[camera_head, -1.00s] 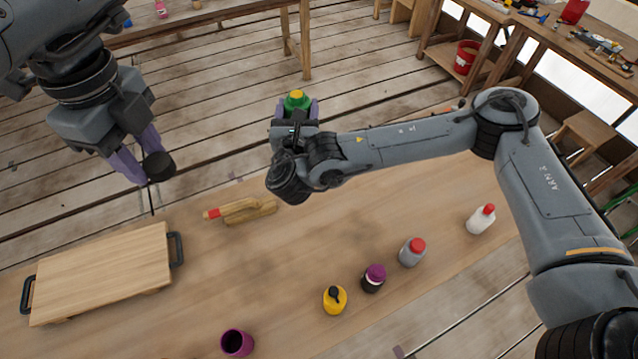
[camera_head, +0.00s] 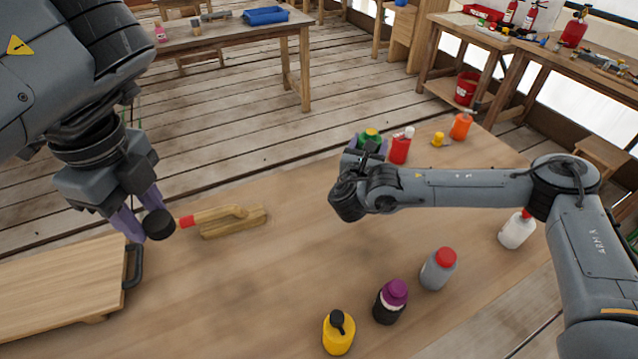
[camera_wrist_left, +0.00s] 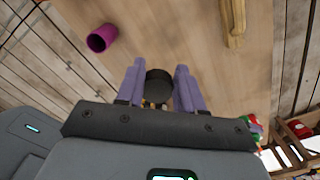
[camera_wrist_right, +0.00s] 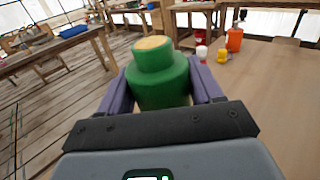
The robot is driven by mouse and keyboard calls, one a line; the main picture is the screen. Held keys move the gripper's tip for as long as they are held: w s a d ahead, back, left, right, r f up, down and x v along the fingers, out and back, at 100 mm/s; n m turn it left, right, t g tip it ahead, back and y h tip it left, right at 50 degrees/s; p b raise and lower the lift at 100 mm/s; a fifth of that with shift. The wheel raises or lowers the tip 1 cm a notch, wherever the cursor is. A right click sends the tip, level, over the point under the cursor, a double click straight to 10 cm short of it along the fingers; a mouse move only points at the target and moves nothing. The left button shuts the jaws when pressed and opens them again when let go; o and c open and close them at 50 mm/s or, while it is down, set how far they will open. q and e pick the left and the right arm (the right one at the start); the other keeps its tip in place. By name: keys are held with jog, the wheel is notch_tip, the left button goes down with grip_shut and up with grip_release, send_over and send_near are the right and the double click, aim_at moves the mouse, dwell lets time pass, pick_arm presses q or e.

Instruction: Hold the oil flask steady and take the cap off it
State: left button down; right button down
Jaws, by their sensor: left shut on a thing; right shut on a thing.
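The oil flask, a green bottle with a tan top at its neck, is in my right gripper (camera_wrist_right: 160,92). It fills the middle of the right wrist view (camera_wrist_right: 163,78) and shows partly behind my right wrist in the head view (camera_head: 370,135). I cannot tell whether its base touches the table. My left gripper (camera_head: 142,222) is shut on a round black cap (camera_head: 159,225), which also shows between the fingers in the left wrist view (camera_wrist_left: 159,84). The cap is well apart from the flask, far to its left.
A wooden handled tool (camera_head: 230,221) and a board with black handles (camera_head: 60,285) lie on the table. Yellow (camera_head: 338,334), purple-capped (camera_head: 391,302), grey (camera_head: 438,270) and white (camera_head: 517,231) bottles stand right; a red bottle (camera_head: 400,149) is near the flask. The table's middle is clear.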

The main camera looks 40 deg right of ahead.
jog(key=shift+w+a+f+b, duration=0.9)
jog(key=shift+w+f, duration=0.8)
jog(key=shift+f, duration=0.2)
jog(key=shift+w+a+f+b, duration=0.85)
jog(key=shift+w+f+b, duration=0.15)
jog(key=shift+w+f, duration=0.85)
jog(key=shift+w+a+f+b, duration=0.9)
jog(key=shift+w+f, duration=0.7)
jog(key=shift+f, duration=0.35)
jog(key=shift+d+r, duration=0.1)
jog(key=shift+c, duration=0.9)
grip_release()
jog(key=shift+f, duration=0.2)
